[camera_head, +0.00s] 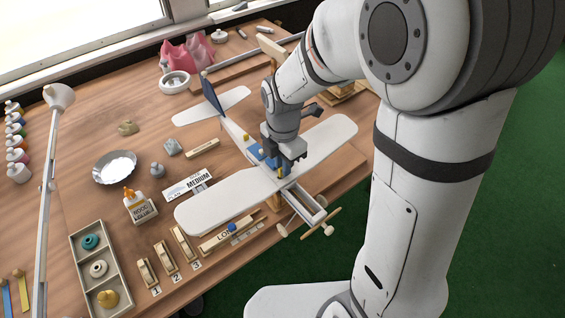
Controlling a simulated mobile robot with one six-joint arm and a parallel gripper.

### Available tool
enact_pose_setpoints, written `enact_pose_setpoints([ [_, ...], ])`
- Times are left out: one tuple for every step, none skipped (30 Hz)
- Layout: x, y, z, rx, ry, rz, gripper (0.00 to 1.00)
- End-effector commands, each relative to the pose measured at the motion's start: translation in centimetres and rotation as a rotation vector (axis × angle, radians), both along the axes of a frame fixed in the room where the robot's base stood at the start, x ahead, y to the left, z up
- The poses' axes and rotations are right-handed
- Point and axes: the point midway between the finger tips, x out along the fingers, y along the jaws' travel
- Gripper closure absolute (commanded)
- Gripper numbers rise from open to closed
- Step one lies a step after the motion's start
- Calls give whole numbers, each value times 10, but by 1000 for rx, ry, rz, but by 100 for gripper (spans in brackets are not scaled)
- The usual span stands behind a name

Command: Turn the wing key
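A white and blue model airplane (228,204) stands on the wooden bench, with its nose and propeller at the front right edge. My gripper (283,164) points down over the middle of the plane, where the wings meet the blue part of the body. A small yellow piece (280,173) shows just below the fingertips. It may be the wing key, but I cannot tell, nor whether the fingers touch it. The gripper hides part of the wing joint, and the gap between its fingers is too small to read.
The wooden bench (235,83) holds a parts tray (75,247), a glue bottle (138,207), a silver dish (115,168), a lamp (46,190), numbered wooden blocks (165,257) and a MEDIUM label (190,184). Green floor (530,210) lies beyond the right edge.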

Motion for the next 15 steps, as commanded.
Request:
enact_pose_setpoints([
  [0,0,-3,-1,2,-1,84],
  [0,0,-4,-1,1,-1,84],
  [0,0,-5,-1,1,-1,84],
  [0,0,-6,0,0,-1,84],
  [0,0,-6,0,0,-1,84],
  [0,0,-6,0,0,-1,84],
  [0,0,-6,0,0,-2,84],
  [0,0,-6,0,0,-2,84],
  [0,0,-6,0,0,-2,84],
  [0,0,-6,0,0,-2,84],
  [0,-1,-6,0,0,-2,86],
  [0,-1,-6,0,0,-2,89],
  [0,-1,-6,0,0,-2,92],
  [0,-1,-6,0,0,-2,94],
  [0,-1,-6,0,0,-2,98],
])
